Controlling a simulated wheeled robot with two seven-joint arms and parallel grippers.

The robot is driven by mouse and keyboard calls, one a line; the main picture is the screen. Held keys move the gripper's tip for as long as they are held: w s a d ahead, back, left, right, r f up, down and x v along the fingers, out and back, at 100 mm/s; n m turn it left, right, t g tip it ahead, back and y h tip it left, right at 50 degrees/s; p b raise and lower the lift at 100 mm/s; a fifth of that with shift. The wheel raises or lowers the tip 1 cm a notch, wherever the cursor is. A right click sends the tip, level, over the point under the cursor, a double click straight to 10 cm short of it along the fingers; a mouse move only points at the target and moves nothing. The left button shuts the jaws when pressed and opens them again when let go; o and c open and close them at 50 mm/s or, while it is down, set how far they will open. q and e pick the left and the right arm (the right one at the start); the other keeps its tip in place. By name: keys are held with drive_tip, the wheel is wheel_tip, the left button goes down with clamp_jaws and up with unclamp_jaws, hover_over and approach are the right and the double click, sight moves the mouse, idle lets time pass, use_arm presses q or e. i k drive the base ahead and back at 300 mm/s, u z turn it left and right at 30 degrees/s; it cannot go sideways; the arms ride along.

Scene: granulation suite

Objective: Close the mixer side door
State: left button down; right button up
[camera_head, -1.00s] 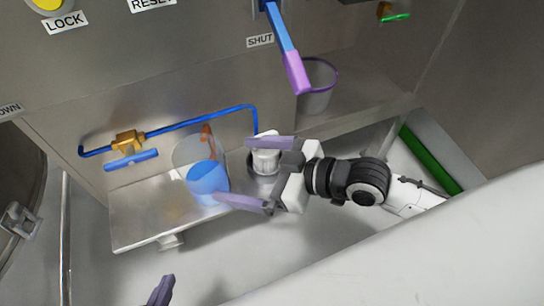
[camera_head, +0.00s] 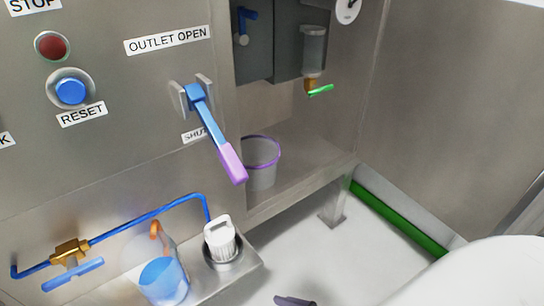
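The mixer side door is not recognizable in the current head view. One grey-purple fingertip, probably of my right gripper (camera_head: 295,301), shows at the bottom edge, over the pale floor. The rest of that gripper is cut off, so I cannot tell its opening. It touches nothing that I can see. My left gripper is out of view.
An outlet lever (camera_head: 214,136) with a purple grip juts from the steel panel. A grey bucket (camera_head: 261,170) stands behind it. A blue-filled beaker (camera_head: 163,281) and a white-capped container (camera_head: 220,240) stand on a low shelf. A green bar (camera_head: 400,217) runs along the right wall.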

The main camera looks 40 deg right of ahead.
sight(454, 118)
drive_tip(key=z, duration=1.35)
drive_tip(key=k, duration=0.5)
drive_tip(key=z, duration=1.35)
drive_tip(key=i, duration=0.5)
